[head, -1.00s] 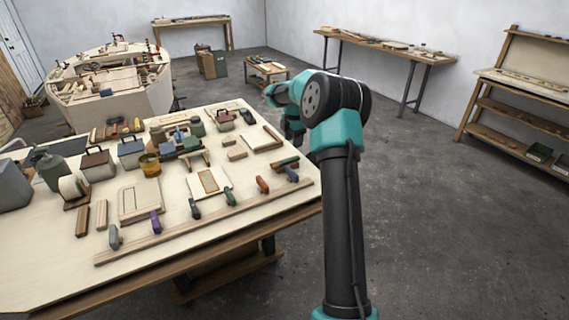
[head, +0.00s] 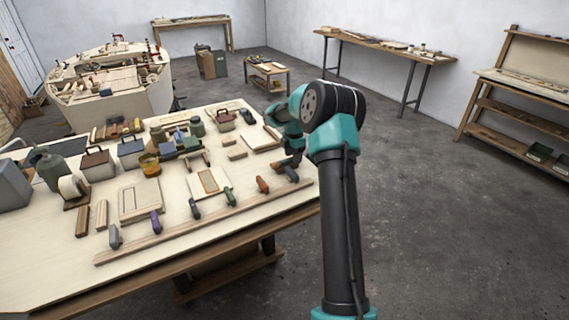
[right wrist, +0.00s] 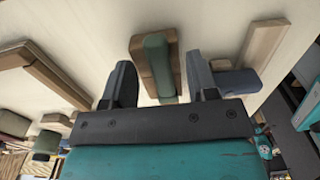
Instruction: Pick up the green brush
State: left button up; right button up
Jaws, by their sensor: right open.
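The green brush (right wrist: 160,65) shows in the right wrist view as a green strip along a brown wooden block on the pale table top. It lies between the two dark fingers of my right gripper (right wrist: 158,72), with a gap on both sides. My right gripper is open. In the head view my right gripper (head: 289,160) is low over the table's right edge and covers most of the brush. My left gripper is not in view.
A blue-grey clamp (right wrist: 238,80) sits close beside the right finger, near a wooden strip (right wrist: 262,42). A wooden corner piece (right wrist: 50,75) lies to the left. In the head view, an orange clamp (head: 263,184) and several tools and boxes crowd the table.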

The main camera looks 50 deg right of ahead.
jog(key=shift+f, duration=0.25)
jog(key=shift+c, duration=0.3)
grip_shut()
dwell(0.5)
jog(key=shift+r, duration=1.7)
jog(key=s+a+r, duration=0.1)
jog(key=s+a, duration=0.8)
jog(key=a, duration=0.4)
jog(key=shift+s+r, duration=0.2)
jog(key=shift+r, duration=0.1)
